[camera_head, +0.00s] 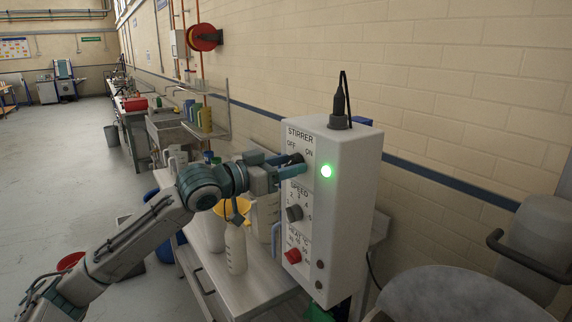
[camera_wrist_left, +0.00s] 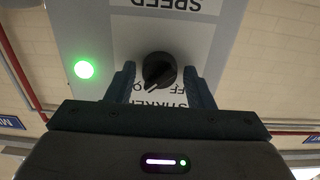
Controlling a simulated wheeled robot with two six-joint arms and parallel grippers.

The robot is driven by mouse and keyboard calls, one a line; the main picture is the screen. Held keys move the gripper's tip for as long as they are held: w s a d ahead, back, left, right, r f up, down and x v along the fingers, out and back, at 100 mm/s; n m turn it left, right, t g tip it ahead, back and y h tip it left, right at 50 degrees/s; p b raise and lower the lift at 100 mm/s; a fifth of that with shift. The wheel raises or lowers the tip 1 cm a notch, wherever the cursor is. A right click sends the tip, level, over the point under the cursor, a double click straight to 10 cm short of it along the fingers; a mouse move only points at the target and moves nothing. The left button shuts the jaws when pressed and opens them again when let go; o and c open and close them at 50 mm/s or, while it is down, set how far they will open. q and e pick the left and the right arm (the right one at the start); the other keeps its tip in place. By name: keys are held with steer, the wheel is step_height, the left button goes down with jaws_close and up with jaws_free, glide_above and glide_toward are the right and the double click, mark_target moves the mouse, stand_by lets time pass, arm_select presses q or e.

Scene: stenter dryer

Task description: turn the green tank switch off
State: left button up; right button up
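The lamp is also bright in the left wrist view (camera_wrist_left: 84,69). My left gripper (camera_head: 291,170) is at the box face just under the OFF and ON labels. In the left wrist view, which is upside down, a black rotary knob (camera_wrist_left: 158,69) sits between the two open fingers, with gaps on both sides. The knob's pointer seems turned to the ON side. No tank label is readable. My right gripper is out of view.
Below on the box are a dark speed knob (camera_head: 294,213) and a red heat knob (camera_head: 292,256). A grey round vessel (camera_head: 450,292) is at the lower right.

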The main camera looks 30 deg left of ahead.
arm_select(q)
steer(key=c, duration=0.7)
steer(key=n, duration=0.6)
steer(key=shift+r, duration=0.1)
steer(key=n, duration=1.1)
steer(key=shift+n+b, duration=0.3)
steer(key=shift+o, duration=0.2)
